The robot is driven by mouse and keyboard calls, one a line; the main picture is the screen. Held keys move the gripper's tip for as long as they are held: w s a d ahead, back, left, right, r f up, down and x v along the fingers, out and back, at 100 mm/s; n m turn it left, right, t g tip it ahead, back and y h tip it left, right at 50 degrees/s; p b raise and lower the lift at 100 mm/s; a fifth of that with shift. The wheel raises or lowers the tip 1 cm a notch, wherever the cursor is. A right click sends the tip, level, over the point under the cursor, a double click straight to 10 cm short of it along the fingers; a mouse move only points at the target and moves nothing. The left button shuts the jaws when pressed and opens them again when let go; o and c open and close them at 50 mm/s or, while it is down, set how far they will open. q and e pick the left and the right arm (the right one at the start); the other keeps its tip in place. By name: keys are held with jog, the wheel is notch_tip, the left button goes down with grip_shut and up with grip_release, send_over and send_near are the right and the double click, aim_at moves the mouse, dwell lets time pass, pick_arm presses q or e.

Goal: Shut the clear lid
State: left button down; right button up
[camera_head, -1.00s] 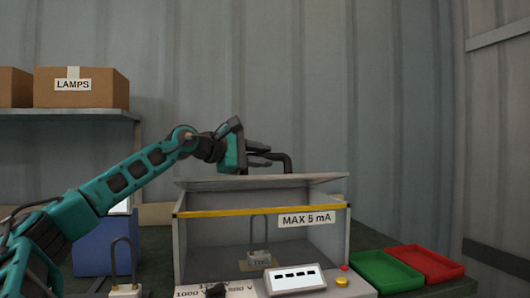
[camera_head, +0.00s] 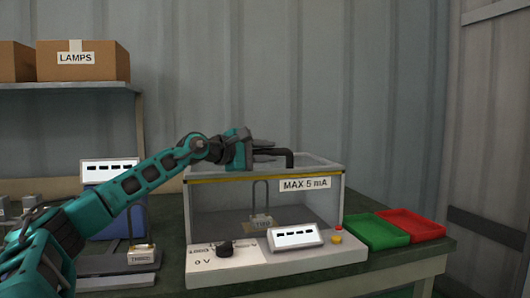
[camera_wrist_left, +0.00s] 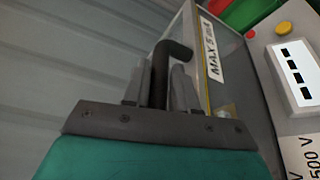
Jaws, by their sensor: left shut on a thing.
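The clear box (camera_head: 212,215) stands on the bench, with a yellow strip along its front top edge and a "MAX 5 mA" label. The clear lid (camera_head: 318,166) lies about level along the top of the box; I cannot tell whether a thin gap remains. My left gripper (camera_head: 272,152) is shut on the lid's dark bent handle (camera_head: 289,158), above the lid. In the left wrist view the handle (camera_wrist_left: 160,65) passes between the two fingers. A U-shaped element on a pale base (camera_head: 262,222) stands inside the box. My right gripper is not in view.
The box's base carries a black knob (camera_head: 225,249), a meter (camera_head: 294,237) and red and yellow buttons. A green tray (camera_head: 375,232) and a red tray (camera_head: 412,224) lie to the right. Another U-shaped element (camera_head: 140,255) stands left, near my arm. A wall is behind.

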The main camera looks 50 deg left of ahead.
pick_arm(q)
jog(key=shift+f, duration=0.6)
jog(key=c, duration=1)
grip_release()
jog(key=shift+o, duration=0.2)
jog(key=shift+r, duration=0.1)
jog(key=shift+r, duration=0.1)
